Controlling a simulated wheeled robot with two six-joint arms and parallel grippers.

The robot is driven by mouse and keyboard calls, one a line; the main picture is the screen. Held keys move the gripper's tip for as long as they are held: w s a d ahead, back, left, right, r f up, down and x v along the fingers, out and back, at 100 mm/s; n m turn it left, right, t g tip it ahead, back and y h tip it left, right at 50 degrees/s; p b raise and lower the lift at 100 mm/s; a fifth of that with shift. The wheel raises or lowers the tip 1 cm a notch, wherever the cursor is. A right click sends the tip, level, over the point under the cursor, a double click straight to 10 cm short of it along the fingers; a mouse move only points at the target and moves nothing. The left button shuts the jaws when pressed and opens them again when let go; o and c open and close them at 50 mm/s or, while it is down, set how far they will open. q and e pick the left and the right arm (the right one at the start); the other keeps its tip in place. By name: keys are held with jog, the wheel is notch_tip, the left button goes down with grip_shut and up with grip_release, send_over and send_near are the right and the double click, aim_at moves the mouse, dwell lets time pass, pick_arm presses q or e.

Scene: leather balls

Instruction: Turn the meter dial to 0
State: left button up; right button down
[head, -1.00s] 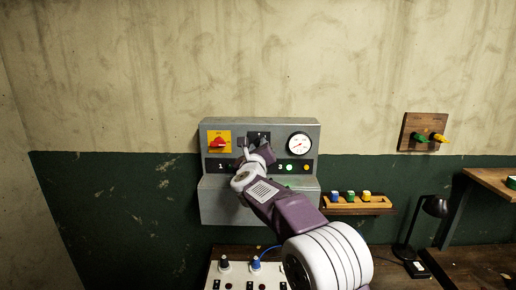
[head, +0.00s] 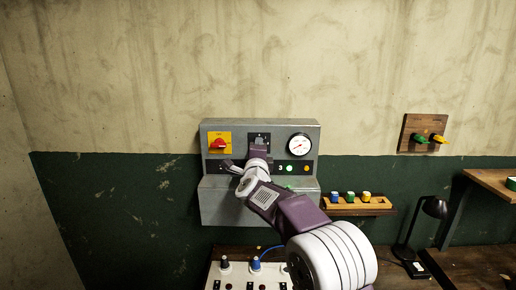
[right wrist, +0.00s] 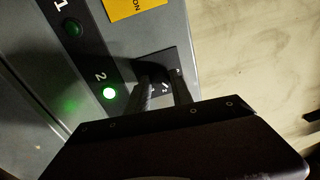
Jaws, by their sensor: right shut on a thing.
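The grey control box (head: 225,205) hangs on the wall in the head view. A black dial plate (head: 260,136) with white marks sits at its top middle; it also shows in the right wrist view (right wrist: 172,66). My right gripper (head: 259,143) is at this plate. In the right wrist view its two fingers (right wrist: 164,90) reach onto the plate and are shut on the dial knob, which they mostly hide. The dial's setting cannot be read. A round white gauge (head: 299,145) with a red needle is to its right. My left gripper is not in view.
A red switch on a yellow plate (head: 219,143) is left of the dial. Below runs a numbered strip with lamps; lamp 2 (right wrist: 110,93) glows green. A wooden tray (head: 350,202) of coloured blocks and a desk lamp (head: 434,207) are at right.

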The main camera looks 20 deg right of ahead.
jog(key=n+p, duration=0.1)
jog(key=n, duration=0.3)
jog(key=n+p, duration=0.1)
jog(key=n, duration=0.3)
jog(key=n+y+p, duration=0.1)
jog(key=n+p, duration=0.1)
jog(key=n, duration=0.2)
jog(key=shift+d+r+n, duration=0.15)
jog(key=shift+r+n, duration=0.1)
jog(key=shift+n, duration=0.05)
dwell(0.4)
jog(key=c, duration=1.1)
grip_release()
jog(key=shift+w+f, duration=0.1)
jog(key=shift+f, duration=0.05)
jog(key=shift+f, duration=0.1)
jog(key=b+v, duration=0.3)
jog(key=v, duration=0.6)
